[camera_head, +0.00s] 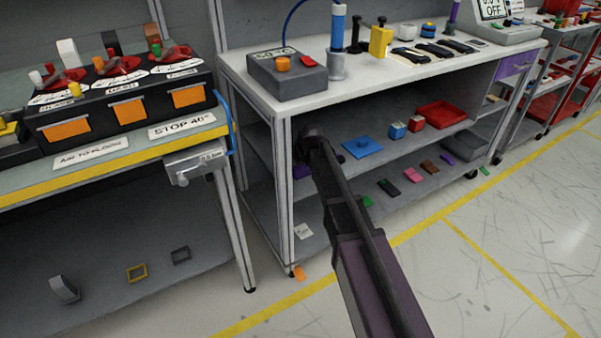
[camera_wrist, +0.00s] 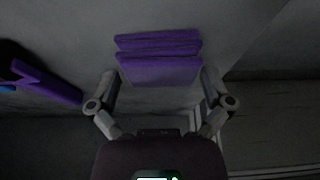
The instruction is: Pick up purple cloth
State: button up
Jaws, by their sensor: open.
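The purple cloth (camera_wrist: 158,58) lies folded in a few layers on a grey shelf in the wrist view, just ahead of my gripper (camera_wrist: 160,95). My two fingers are spread, one near each lower side of the cloth, with nothing held between them. In the head view my arm reaches to the left end of the workbench's middle shelf. My gripper (camera_head: 312,140) is small there, and its fingers are hard to make out. A small purple patch, likely the cloth (camera_head: 301,171), shows beside it, mostly hidden by the arm.
Another purple object (camera_wrist: 45,82) lies left of the cloth in the wrist view. The white workbench top (camera_head: 375,75) is above the shelf. The bench's front left leg (camera_head: 283,190) is close to my arm.

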jog(key=c, duration=0.9)
jog(key=shift+o, duration=0.2)
jog(key=shift+r, duration=0.15)
notch_tip(320, 180, up, 4)
jog(key=p, duration=0.3)
jog(key=shift+f+p, duration=0.25)
jog(key=shift+p, duration=0.15)
jog(key=s+d, duration=0.1)
jog(key=s, duration=0.4)
jog(key=s+d, duration=0.2)
jog(key=s, duration=0.3)
jog(key=s+d+r+p, duration=0.1)
jog(key=s, duration=0.4)
jog(key=shift+s+d+r, duration=0.1)
jog(key=shift+s+d, duration=0.1)
